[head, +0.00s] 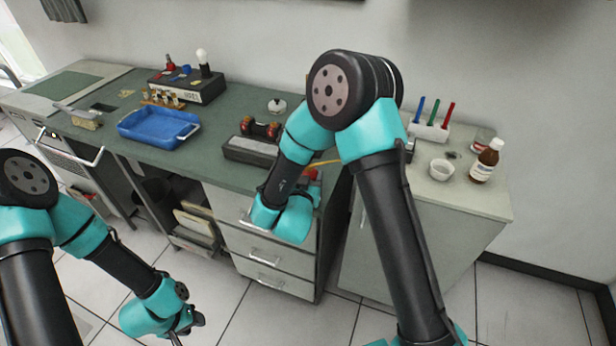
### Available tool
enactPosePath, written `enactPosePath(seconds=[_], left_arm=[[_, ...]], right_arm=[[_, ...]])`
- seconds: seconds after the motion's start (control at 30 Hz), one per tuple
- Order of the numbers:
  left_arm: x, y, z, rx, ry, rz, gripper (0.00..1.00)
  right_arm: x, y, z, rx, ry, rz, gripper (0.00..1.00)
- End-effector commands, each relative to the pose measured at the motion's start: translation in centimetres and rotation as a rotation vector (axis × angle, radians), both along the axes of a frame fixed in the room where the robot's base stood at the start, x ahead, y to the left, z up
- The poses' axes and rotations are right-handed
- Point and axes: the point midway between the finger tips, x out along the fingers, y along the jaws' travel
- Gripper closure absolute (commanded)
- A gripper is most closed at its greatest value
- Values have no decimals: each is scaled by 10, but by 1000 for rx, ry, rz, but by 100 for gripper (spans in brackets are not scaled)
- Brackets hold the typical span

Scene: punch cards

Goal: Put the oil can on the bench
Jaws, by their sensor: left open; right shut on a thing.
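A red thing with a thin yellow spout, which looks like the oil can (312,173), shows in small part behind my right arm's wrist. My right gripper (314,188) is mostly hidden by that wrist and is shut on the can, near the right end of the green-topped bench (224,165). How far the can is from the bench top cannot be told. My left gripper (188,325) is open and empty, low over the floor in front of the bench.
A blue tray (158,128), a black switch box (187,86), a grey block (250,150) with a dark red-ended thing on it and a round lidded thing (277,106) stand on the bench. The right cabinet holds a brown bottle (485,161), white bowl (442,169) and pen rack (428,131).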

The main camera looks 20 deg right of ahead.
Motion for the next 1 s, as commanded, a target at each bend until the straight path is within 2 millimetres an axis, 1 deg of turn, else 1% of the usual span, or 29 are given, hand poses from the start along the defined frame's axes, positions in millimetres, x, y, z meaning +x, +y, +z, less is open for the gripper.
enactPosePath(seconds=[0.1, 0.13, 0.37, 0.6, 0.73, 0.87, 1.0], left_arm=[[0, 0, 0, 0, 0, 0, 57], [0, 0, 0, 0, 0, 0, 57], [0, 0, 0, 0, 0, 0, 57], [0, 0, 0, 0, 0, 0, 57], [0, 0, 0, 0, 0, 0, 57], [0, 0, 0, 0, 0, 0, 57], [0, 0, 0, 0, 0, 0, 57]], right_arm=[[0, 0, -3, -1, 0, 0, 82], [0, 0, -3, -1, 0, 0, 37], [0, 0, -2, 0, 0, 0, 15], [0, 0, -2, 0, 0, 0, 15], [0, 0, 1, 1, 0, 0, 15], [-11, 7, 1, 0, 2, 1, 15], [-30, 17, 2, -2, 2, 3, 15]])
